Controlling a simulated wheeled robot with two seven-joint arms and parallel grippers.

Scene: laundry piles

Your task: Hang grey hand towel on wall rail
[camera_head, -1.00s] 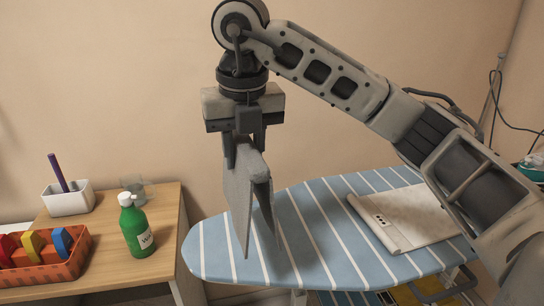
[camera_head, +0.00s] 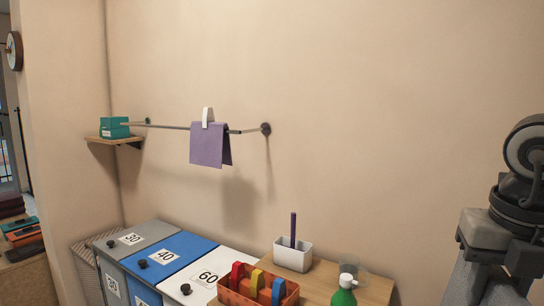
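The wall rail (camera_head: 165,126) is a thin dark bar on the beige wall, left of centre. A purple cloth (camera_head: 207,146) hangs over its right part with a white clip (camera_head: 208,115) on top. The rail's left part is bare. My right gripper (camera_head: 492,268) is at the lower right edge, pointing down, far to the right of the rail in the picture. It is shut on the grey hand towel (camera_head: 478,286), which hangs folded below it and is cut off by the frame's bottom. My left gripper is not in view.
A small shelf (camera_head: 110,139) with teal boxes (camera_head: 114,128) sits by the rail's left end. Numbered bins (camera_head: 185,262) stand below the rail. An orange caddy (camera_head: 236,298), white pen holder (camera_head: 293,257), glass (camera_head: 352,268) and green bottle (camera_head: 344,295) are at the lower middle.

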